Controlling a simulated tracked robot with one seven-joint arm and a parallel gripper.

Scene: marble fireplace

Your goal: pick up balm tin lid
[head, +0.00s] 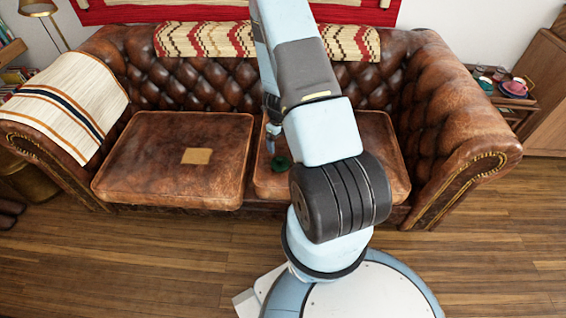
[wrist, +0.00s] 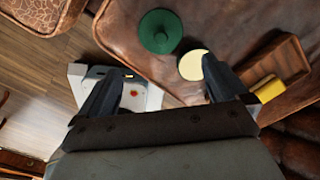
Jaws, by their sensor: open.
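A round dark green disc (wrist: 160,31), which looks like the balm tin lid, lies on the right leather seat cushion (wrist: 125,35). It also shows in the head view (head: 281,162), just left of my arm. A round pale cream disc (wrist: 193,65) lies close beside it; I cannot tell whether it is the open tin. My gripper (wrist: 160,68) is open with nothing between its fingers. The right fingertip is very near the cream disc and partly overlaps it in the view. The green disc is beyond the fingertips. In the head view my arm covers much of this cushion.
A brown wooden block or box (wrist: 275,68) and a yellow object (wrist: 268,90) are right of the fingers in the wrist view. The left cushion (head: 150,165) holds a small tan rectangle (head: 197,156). The tufted sofa back (head: 200,75) rises behind. A side table with cups stands right.

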